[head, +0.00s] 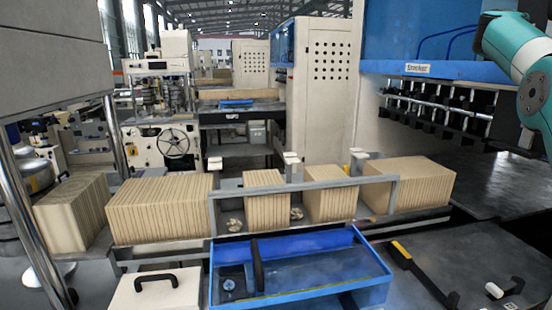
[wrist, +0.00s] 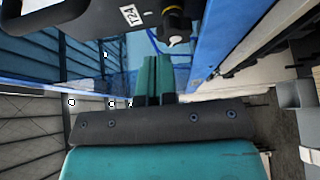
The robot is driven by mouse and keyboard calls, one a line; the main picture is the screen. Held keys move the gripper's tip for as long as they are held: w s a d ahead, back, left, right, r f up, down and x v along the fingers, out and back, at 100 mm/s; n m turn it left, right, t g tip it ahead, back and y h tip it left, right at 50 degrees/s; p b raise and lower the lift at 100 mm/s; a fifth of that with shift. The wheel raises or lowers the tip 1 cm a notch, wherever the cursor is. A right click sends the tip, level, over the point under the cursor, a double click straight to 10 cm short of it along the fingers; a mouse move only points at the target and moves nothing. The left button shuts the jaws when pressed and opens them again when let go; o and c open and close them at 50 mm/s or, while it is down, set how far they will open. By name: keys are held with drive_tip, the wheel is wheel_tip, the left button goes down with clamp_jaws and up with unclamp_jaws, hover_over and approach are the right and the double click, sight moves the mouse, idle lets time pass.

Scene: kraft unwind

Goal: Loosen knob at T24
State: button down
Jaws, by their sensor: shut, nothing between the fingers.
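In the wrist view, a white label reading T24 (wrist: 131,15) is on a dark grey plate at the top. A black knob (wrist: 174,19) with a pale tip sits just right of the label, partly cut off by the top edge. My gripper (wrist: 158,60) has its green fingers together with nothing between them. The fingertips appear below and slightly left of the knob in the picture, apart from it. In the head view my arm shows at the upper right; I cannot make out the gripper or the T24 knob there.
A blue beam (wrist: 215,45) runs close on the right of my fingers in the wrist view. In the head view, a blue Stacker machine (head: 425,40) stands at the right. Stacks of brown sheets (head: 160,208) line the conveyor behind a blue tray (head: 300,295). The grey table (head: 480,180) has bare room.

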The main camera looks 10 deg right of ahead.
drive_tip(key=w+d+f+p, duration=0.1)
drive_tip(key=d+f+p, duration=0.2)
drive_tip(key=d+p, duration=0.1)
drive_tip(key=shift+d+f, duration=0.3)
drive_tip(key=shift+d, duration=0.5)
drive_tip(key=shift+r, duration=0.25)
idle(0.6)
